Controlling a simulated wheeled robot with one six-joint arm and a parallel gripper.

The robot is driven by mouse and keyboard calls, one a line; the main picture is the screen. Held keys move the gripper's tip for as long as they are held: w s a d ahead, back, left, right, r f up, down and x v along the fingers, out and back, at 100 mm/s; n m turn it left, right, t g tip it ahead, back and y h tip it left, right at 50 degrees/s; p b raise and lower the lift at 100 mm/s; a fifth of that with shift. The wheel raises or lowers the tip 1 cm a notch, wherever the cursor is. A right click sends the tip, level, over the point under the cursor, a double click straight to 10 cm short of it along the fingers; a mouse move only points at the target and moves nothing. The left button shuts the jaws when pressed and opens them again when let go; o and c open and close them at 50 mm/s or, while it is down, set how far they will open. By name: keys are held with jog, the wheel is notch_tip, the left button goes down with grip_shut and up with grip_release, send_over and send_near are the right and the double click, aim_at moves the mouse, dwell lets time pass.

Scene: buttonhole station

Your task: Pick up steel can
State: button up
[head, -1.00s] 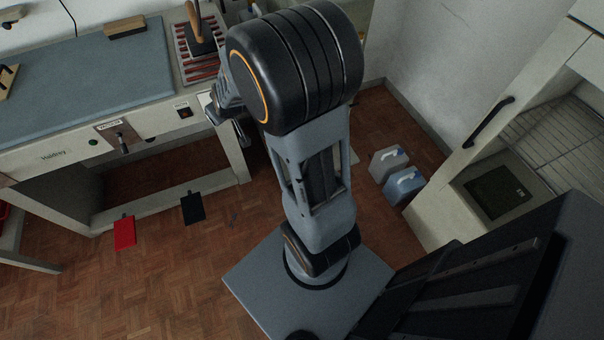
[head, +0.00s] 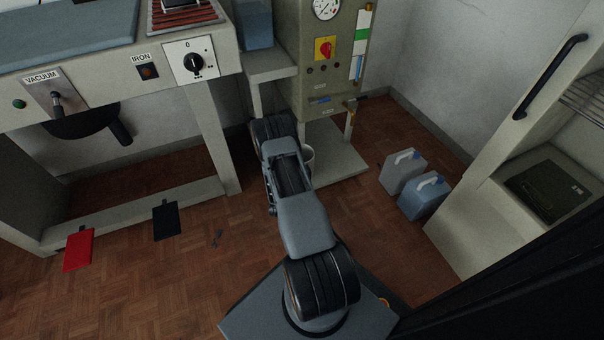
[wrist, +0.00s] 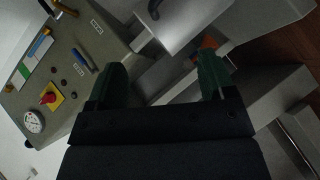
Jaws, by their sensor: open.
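A pale, round-rimmed vessel (head: 308,156) stands low by the boiler stand in the head view, mostly hidden behind my arm. It may be the steel can, but too little shows to be sure. My gripper (wrist: 162,82) shows in the wrist view with its two green fingers apart and nothing clearly between them. It faces the boiler stand area, with the boiler to the left of the fingers. In the head view my arm hides the gripper. I cannot clearly make out the can in the wrist view.
The boiler cabinet (head: 325,75) has a gauge, a red switch and a front valve (head: 350,104). Two plastic jugs, one grey (head: 403,171) and one blue (head: 424,196), stand to the right. The pressing table (head: 110,85) is at left. Red (head: 78,250) and black (head: 166,219) pieces lie near its base.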

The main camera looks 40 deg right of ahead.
jog(key=b+x, duration=0.5)
jog(key=x, duration=0.7)
jog(key=shift+d+b, duration=0.2)
jog(key=shift+b, duration=0.1)
jog(key=shift+w, duration=0.1)
